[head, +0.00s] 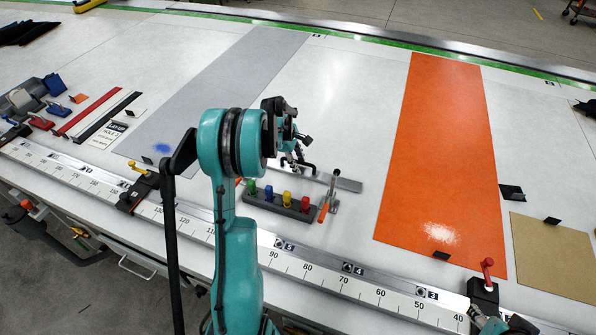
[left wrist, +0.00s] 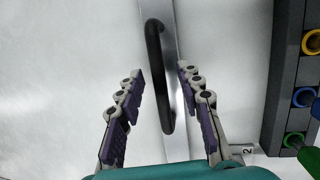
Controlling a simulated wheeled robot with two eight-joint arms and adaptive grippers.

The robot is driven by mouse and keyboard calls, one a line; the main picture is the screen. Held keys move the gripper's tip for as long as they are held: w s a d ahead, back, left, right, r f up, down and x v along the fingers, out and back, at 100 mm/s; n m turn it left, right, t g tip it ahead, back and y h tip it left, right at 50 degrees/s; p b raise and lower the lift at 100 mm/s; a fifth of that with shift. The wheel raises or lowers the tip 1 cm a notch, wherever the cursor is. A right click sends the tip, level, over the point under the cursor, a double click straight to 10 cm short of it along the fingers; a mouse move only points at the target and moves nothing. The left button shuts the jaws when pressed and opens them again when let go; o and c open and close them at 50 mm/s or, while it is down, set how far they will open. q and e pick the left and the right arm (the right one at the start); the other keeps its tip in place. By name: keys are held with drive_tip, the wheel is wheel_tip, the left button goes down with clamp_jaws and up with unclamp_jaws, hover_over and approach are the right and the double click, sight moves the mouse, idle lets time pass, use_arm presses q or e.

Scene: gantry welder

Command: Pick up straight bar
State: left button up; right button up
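The straight bar is a flat metal strip (head: 346,184) with a black bow handle, lying on the table behind the dark tool holder. In the left wrist view the strip (left wrist: 175,95) runs up the picture, and its black handle (left wrist: 154,75) stands between my left fingers. My left gripper (head: 296,155) is over the bar in the head view, partly hidden by my own arm. In the left wrist view my left gripper (left wrist: 160,75) is open, fingers apart on both sides of the handle. My right gripper (head: 497,325) shows only partly at the bottom right, fingers unclear.
The dark holder (head: 268,203) with several coloured tools stands just in front of the bar. A ruler rail (head: 320,277) runs along the front edge. An orange sheet (head: 438,150) lies right, a grey sheet (head: 222,82) left.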

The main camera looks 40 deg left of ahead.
use_arm(q)
clamp_jaws()
drive_tip(key=shift+r, duration=0.15)
